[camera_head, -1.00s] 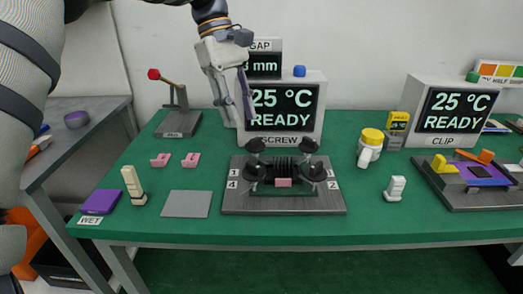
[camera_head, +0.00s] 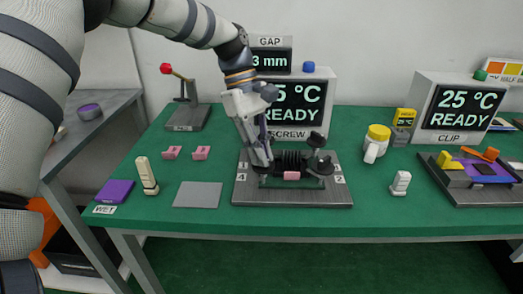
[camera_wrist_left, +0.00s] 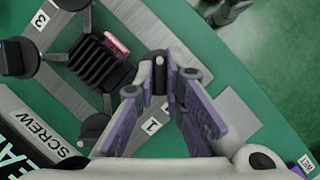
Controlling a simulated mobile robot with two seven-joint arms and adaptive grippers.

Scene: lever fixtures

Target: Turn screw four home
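The screw fixture (camera_head: 295,202) is a dark grey plate with black round knobs on its corners and a ribbed black block with a pink piece (camera_head: 291,176) in the middle. My left gripper (camera_head: 261,162) points down at the plate's front-left corner, by label 4 (camera_head: 242,177). It hides the screw four knob there. In the left wrist view my gripper's purple-faced fingers (camera_wrist_left: 160,85) converge around a small dark part at that corner. I cannot tell whether they grip it. The other knobs are clear: back left (camera_wrist_left: 95,128), back right (camera_wrist_left: 12,57) and front right. My right gripper is not in view.
The screw display (camera_head: 300,105) reading 25 °C READY stands close behind the fixture. A yellow-capped bottle (camera_head: 376,143) and a white piece (camera_head: 400,183) stand right.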

